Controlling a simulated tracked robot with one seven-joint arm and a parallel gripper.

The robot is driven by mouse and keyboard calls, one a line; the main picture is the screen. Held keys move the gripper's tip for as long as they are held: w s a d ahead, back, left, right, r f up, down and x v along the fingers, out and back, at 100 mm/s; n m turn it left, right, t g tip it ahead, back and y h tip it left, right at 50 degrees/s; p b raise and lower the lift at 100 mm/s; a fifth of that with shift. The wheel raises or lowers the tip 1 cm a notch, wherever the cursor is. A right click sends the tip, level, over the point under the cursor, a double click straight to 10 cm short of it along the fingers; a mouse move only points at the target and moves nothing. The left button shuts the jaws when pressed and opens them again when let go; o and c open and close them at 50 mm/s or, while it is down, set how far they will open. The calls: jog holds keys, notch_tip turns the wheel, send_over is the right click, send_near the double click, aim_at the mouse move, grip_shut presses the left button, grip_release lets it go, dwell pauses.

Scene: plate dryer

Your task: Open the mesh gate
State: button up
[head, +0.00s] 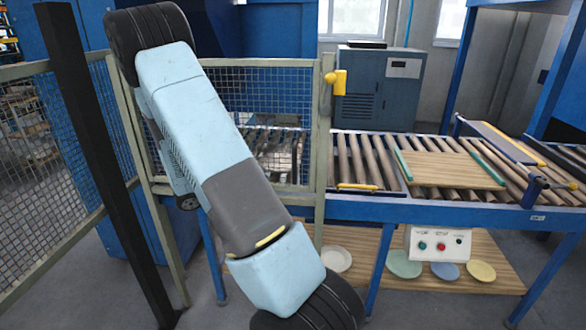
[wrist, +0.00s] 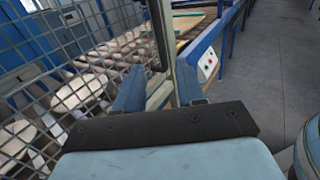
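The mesh gate (head: 268,90) stands in front of the conveyor, a wire panel in a grey-green frame; my arm covers part of it. A yellow fitting (head: 338,80) is at the top of its right-hand post. In the wrist view, the mesh (wrist: 75,75) fills the left side. A dark upright handle (wrist: 160,32) runs beside the pale post. My gripper (wrist: 160,88) has its two blue fingers apart, with the handle's lower end and the post showing between them. I cannot tell if either finger touches them. The gripper does not show in the head view.
A roller conveyor (head: 345,160) with a wooden board (head: 450,170) runs to the right. Below it are a control box (head: 438,245) and several plates on a wooden shelf (head: 500,275). A mesh fence (head: 50,190) and a dark post (head: 105,160) stand at the left.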

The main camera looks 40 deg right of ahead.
send_over(295, 182)
jog(key=shift+w+d, duration=0.25)
jog(key=shift+w, duration=0.1)
dwell(0.4)
grip_shut()
